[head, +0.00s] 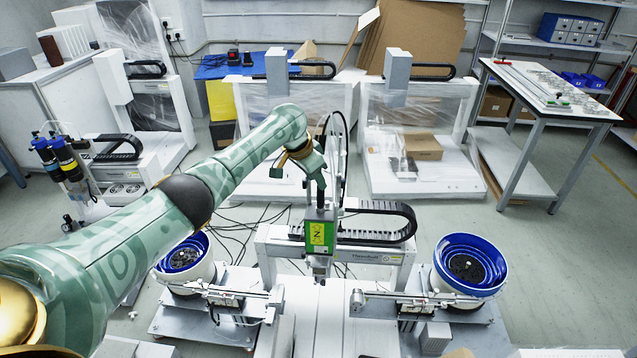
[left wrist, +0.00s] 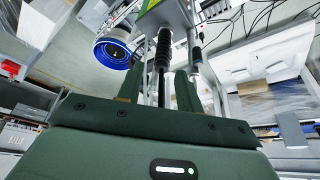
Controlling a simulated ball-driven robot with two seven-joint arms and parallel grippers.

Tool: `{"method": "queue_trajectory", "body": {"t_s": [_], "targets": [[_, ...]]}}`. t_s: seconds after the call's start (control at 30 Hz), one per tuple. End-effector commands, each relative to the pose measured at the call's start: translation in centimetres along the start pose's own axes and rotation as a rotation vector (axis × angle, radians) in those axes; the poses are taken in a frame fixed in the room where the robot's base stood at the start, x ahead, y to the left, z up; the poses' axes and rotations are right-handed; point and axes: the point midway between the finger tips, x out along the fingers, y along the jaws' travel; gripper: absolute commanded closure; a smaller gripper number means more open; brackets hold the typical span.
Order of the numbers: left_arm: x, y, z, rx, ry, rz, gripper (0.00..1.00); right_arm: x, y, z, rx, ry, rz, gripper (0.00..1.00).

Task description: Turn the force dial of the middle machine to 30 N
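The middle machine is a gantry with a white base (head: 380,262) and a green and yellow screwdriver unit (head: 320,236) on its front. My left arm reaches in from the left, and its gripper (head: 318,183) is just above this unit in the head view. In the left wrist view the gripper's two fingers (left wrist: 160,80) stand apart with nothing held between them. A dark vertical rod with a spring (left wrist: 162,50) shows behind the gap. The green and yellow unit (left wrist: 165,14) is at the top there. I cannot make out the force dial or its setting. My right gripper is not in view.
Blue-rimmed feeder bowls stand left (head: 183,258) and right (head: 470,264) of the middle machine. A black cable chain (head: 385,222) and a hanging hose (head: 341,150) are close to my gripper. Other gantry machines stand behind. A work table (head: 550,92) is at the right.

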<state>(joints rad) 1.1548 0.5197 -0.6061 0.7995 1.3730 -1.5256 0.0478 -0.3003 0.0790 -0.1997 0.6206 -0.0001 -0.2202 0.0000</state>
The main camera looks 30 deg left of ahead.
Motion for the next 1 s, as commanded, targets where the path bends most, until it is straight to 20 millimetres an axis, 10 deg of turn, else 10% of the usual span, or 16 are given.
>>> {"method": "queue_trajectory", "body": {"t_s": [0.3,1.0], "targets": [[-5.3,0.1,0.0,0.0,-0.001,0.001,0.64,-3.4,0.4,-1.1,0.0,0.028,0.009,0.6],[-3.8,0.4,1.1,-0.012,-0.014,0.001,0.64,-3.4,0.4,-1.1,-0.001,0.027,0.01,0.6]]}}
